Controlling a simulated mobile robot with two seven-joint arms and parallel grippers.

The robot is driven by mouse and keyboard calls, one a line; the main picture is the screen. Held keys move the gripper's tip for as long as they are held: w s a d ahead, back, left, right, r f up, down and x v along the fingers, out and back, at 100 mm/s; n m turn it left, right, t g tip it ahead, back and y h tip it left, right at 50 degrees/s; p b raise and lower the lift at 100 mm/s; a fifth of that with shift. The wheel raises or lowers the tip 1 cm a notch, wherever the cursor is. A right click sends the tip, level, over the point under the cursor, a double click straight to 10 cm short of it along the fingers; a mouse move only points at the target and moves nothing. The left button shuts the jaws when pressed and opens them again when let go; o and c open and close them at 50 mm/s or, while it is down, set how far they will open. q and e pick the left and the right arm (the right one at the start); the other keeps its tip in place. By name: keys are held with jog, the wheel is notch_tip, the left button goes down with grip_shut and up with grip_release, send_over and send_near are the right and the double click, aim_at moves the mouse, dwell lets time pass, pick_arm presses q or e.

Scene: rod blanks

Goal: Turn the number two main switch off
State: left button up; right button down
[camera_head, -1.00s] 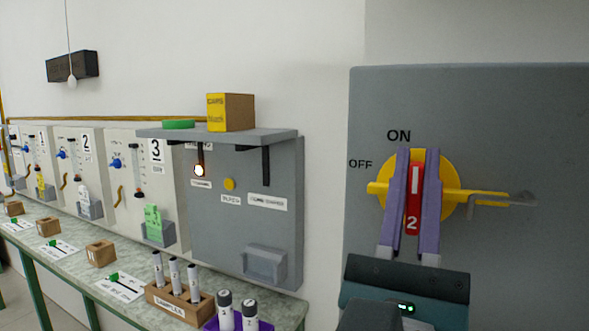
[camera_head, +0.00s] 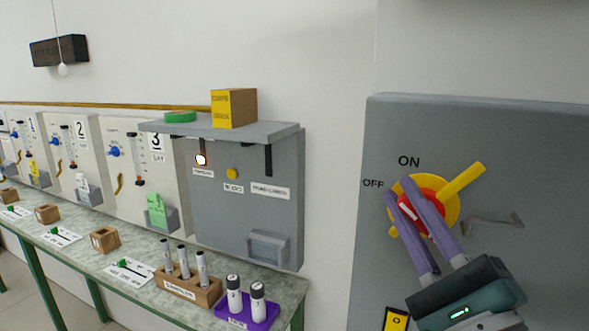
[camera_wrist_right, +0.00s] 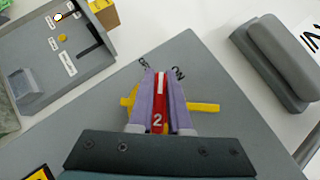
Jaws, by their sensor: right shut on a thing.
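The number two main switch is a red handle (camera_head: 408,213) on a round yellow plate (camera_head: 452,203) with bars, mounted on a grey cabinet (camera_head: 540,160). ON is printed above it and OFF to its upper left. My right gripper (camera_head: 405,190) is shut on the red handle, one purple finger on each side. The handle is tilted towards the upper left, pointing near OFF. In the right wrist view the red handle (camera_wrist_right: 159,100) with the number 2 sits between the fingers (camera_wrist_right: 160,78). My left gripper is not in view.
A grey bent hasp (camera_head: 495,221) sticks out right of the switch. A yellow-and-black label (camera_head: 396,319) is below. To the left, a green-topped bench (camera_head: 75,262) holds a rod rack (camera_head: 190,290) and a purple tray (camera_head: 262,318).

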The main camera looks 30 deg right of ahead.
jog(key=n+g+y+p, duration=0.1)
jog(key=n+p, duration=0.1)
jog(key=n+g+y+p, duration=0.1)
jog(key=n+p, duration=0.1)
jog(key=p, duration=0.1)
jog(key=n+g+y+p, duration=0.1)
jog(key=n+p, duration=0.1)
jog(key=shift+w+f+g+p, duration=0.1)
jog(key=shift+f+g+p, duration=0.15)
jog(key=shift+g+p, duration=0.05)
jog(key=shift+f+n+g+p, duration=0.25)
jog(key=shift+n+g+p, duration=0.25)
jog(key=shift+p, duration=0.4)
jog(key=shift+f+p, duration=0.15)
jog(key=shift+p, duration=0.15)
jog(key=shift+n, duration=0.3)
jog(key=c, duration=0.9)
grip_release()
jog(key=shift+o, duration=0.2)
jog(key=shift+a, duration=0.1)
